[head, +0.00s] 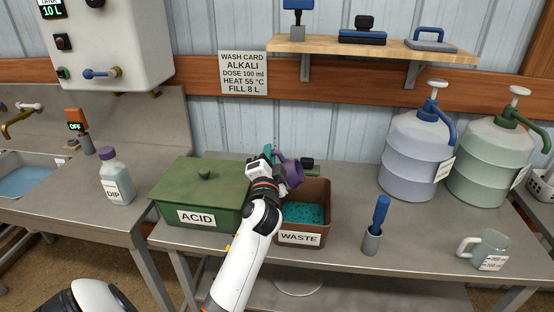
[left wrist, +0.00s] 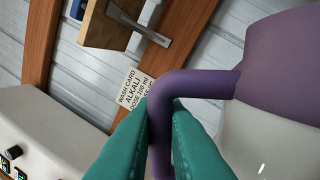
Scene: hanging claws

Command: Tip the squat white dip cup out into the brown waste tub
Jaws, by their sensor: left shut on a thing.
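My left gripper (head: 272,156) is shut on the purple handle of a cup (head: 292,173). In the left wrist view the teal fingers (left wrist: 160,130) close on both sides of the handle (left wrist: 163,110), and the cup body (left wrist: 285,60) is purple with a whitish part. The cup is held above the back left part of the brown waste tub (head: 317,188), whose label reads WASTE. Teal material lies in the tub. My wrist hides part of the cup; its contents cannot be seen. My right gripper is not in view.
A green ACID box (head: 205,178) stands just left of the tub. A DIP bottle (head: 116,180), a blue-handled tool in a holder (head: 373,238), a mug (head: 484,247) and two pump jugs (head: 415,150) stand around. The bench right of the tub is partly clear.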

